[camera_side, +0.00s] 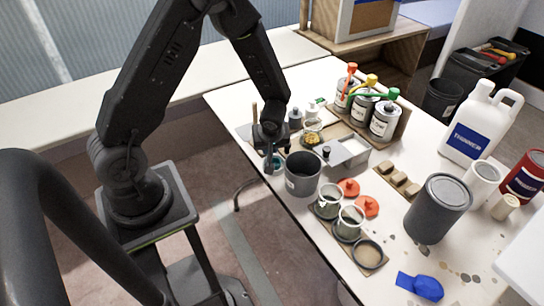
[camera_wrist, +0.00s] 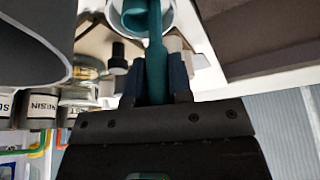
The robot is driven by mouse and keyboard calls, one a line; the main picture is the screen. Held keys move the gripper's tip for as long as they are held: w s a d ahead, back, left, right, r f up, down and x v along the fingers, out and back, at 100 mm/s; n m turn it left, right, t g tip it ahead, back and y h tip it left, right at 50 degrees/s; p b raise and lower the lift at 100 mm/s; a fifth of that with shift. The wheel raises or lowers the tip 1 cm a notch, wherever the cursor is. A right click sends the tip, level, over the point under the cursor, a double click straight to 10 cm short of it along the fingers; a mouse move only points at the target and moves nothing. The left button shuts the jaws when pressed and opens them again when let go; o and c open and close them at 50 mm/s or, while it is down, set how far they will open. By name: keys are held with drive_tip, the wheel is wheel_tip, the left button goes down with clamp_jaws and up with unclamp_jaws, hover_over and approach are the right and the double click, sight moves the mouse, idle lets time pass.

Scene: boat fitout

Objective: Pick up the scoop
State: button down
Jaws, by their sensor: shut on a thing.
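The scoop shows as a teal handle (camera_wrist: 155,48) in the wrist view, running up between my fingers. My gripper (camera_wrist: 156,80) is shut on this handle. At the top of the wrist view, the scoop's far end overlaps a round white-rimmed container (camera_wrist: 170,12); I cannot tell whether it is inside or above it. In the side view my gripper (camera_side: 270,152) points down at the table's left edge, beside a dark grey pot (camera_side: 303,175). Only a small teal patch (camera_side: 276,161) of the scoop shows there; the rest is hidden.
Three pump-topped cans (camera_side: 384,121) stand at the back. A grey tray (camera_side: 349,152), clear cups (camera_side: 328,203) and orange lids (camera_side: 367,206) lie to the right. A large grey can (camera_side: 438,208) and thinner jug (camera_side: 475,127) stand farther right. The front table has some free room.

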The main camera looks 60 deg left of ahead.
drive_tip(key=shift+r, duration=0.5)
drive_tip(key=s+a+r, duration=0.8)
drive_tip(key=r, duration=0.2)
drive_tip(key=shift+a, duration=0.25)
